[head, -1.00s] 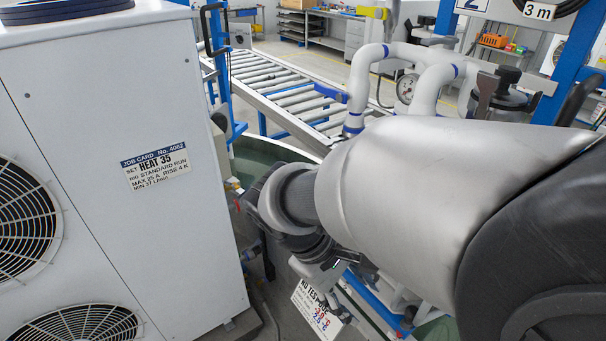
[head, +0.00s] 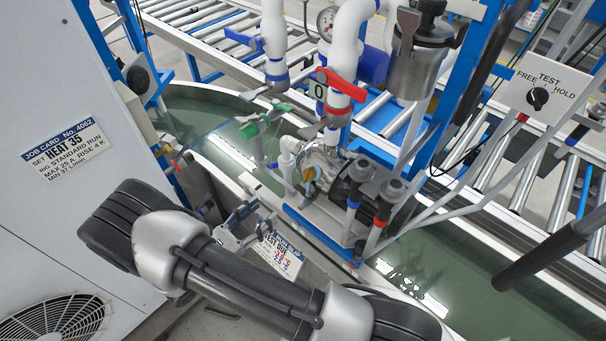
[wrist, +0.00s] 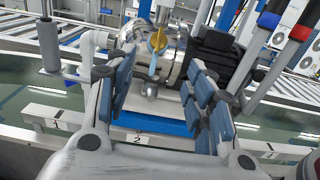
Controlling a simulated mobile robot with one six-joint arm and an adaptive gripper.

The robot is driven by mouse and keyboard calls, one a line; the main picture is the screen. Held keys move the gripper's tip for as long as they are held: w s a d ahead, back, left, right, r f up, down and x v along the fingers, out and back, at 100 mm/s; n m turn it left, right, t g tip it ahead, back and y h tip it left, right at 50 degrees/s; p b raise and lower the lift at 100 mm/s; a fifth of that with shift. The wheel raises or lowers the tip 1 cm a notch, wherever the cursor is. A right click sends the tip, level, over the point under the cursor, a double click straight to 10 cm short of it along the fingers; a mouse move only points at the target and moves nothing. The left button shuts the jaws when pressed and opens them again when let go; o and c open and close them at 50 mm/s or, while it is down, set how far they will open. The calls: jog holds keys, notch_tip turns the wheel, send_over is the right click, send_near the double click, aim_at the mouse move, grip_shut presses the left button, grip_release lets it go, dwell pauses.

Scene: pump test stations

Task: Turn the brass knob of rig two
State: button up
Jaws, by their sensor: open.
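The brass knob (head: 309,180) is a small yellow-gold handle on the pump rig (head: 290,212) at the middle of the head view. In the wrist view the brass knob (wrist: 157,42) shows upper centre, beyond the fingertips and between the two fingers in the picture. A plate marked 2 (wrist: 137,139) lies below it on the rig's front edge. My gripper (wrist: 163,88) is open, with its blue-padded fingers wide apart and nothing between them. In the head view my gripper (head: 243,226) is left of and below the knob, apart from it.
A red-handled valve (head: 340,84) and a green-handled valve (head: 262,121) stand above the knob. A white unit (head: 60,130) fills the left side. A water tank (head: 480,285) lies beneath the rig.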

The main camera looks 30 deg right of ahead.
aim_at(306, 174)
jog(key=b+x, duration=0.1)
jog(key=x, duration=1.6)
jog(key=shift+w+d+b, duration=0.1)
jog(key=shift+d+b, duration=0.05)
jog(key=shift+b, duration=0.25)
jog(key=c, duration=1)
jog(key=shift+f, duration=0.1)
